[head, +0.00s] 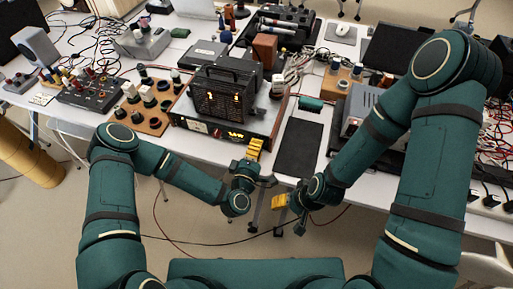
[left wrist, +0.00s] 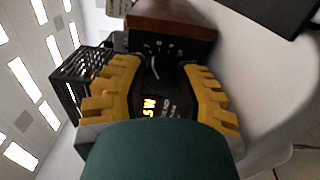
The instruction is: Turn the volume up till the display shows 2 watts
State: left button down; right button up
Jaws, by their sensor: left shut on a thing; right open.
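The amplifier (head: 196,126) is a low dark unit with wooden sides at the table's front edge. Its lit yellow display (head: 236,135) is on the front panel; it also shows in the left wrist view (left wrist: 149,106), tilted and too small to read surely. My left gripper (head: 254,149) is at the right end of the front panel, its yellow fingers shut on the volume knob, which the fingers hide. In the left wrist view the fingers (left wrist: 160,88) flank the panel. My right gripper (head: 281,202) is open and empty, lower, in front of the table edge.
A black caged box (head: 215,92) with glowing lights stands on the amplifier. A black mat (head: 299,148) lies to its right. A wooden board with black knobs (head: 143,108) is to its left. Cables and instruments crowd the table behind. Floor in front is open.

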pick_arm(q)
jog(key=shift+w+r, duration=0.1)
jog(key=c, duration=0.8)
grip_release()
jog(key=shift+o, duration=0.8)
